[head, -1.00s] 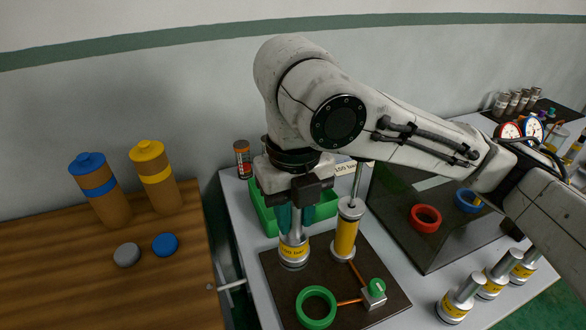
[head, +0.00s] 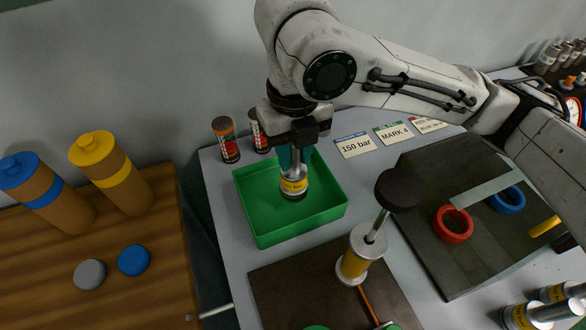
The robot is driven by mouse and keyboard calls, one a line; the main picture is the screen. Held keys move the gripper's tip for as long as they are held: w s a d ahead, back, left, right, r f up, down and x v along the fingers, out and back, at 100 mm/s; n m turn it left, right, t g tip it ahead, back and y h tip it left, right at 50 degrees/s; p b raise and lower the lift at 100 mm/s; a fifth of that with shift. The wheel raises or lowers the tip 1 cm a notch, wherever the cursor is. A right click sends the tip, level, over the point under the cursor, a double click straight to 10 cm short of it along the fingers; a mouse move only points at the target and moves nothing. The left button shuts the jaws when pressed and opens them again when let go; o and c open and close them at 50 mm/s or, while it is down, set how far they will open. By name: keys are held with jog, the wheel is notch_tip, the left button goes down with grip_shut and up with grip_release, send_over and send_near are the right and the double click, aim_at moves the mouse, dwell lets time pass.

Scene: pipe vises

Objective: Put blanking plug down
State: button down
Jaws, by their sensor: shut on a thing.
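My gripper (head: 295,157) is in the middle of the head view, pointing down with teal fingers. It is shut on the blanking plug (head: 294,186), a silver cylinder with a yellow printed band. The plug is upright and inside the outline of a green open tray (head: 254,225), toward its back. I cannot tell whether its base touches the tray floor. The fingers cover the plug's upper part.
Two dark canisters (head: 226,140) stand behind the tray. Label cards (head: 355,145) lie at the back. A dark panel with red (head: 453,224) and blue rings is at the right.

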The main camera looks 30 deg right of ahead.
aim_at(294, 171)
jog(key=shift+f, duration=2.5)
jog(key=shift+f, duration=0.2)
jog(key=c, duration=0.9)
grip_release()
jog(key=shift+r, duration=0.2)
notch_tip(294, 171, up, 12)
jog(key=shift+r, duration=0.1)
jog(key=shift+p, duration=0.3)
